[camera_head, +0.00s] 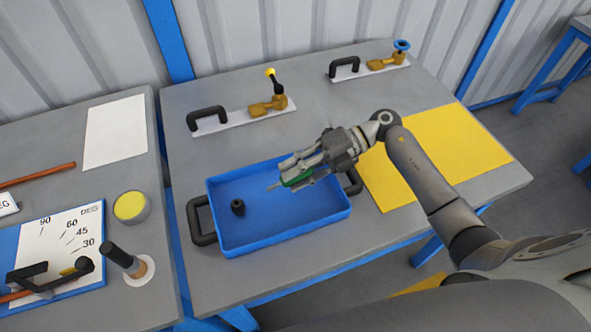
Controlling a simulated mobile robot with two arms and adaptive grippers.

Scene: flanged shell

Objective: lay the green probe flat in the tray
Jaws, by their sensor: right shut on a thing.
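The blue tray (240,241) with black side handles stands on the grey table. My right gripper (288,176) reaches in from the right and is over the tray's right part. It is shut on the green probe (297,182), which shows between its fingers with a thin tip pointing left. The probe looks roughly level; whether it touches the tray floor I cannot tell. The gripper hides part of the probe and the tray's back right corner. My left gripper is not in view.
A small black part (237,207) lies in the tray's left half. A yellow mat (450,155) lies right of the tray. Two valve fittings on white plates, one with a yellow-tipped lever (274,85) and one with a blue wheel (401,45), stand behind. A left table (90,190) holds a dial board.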

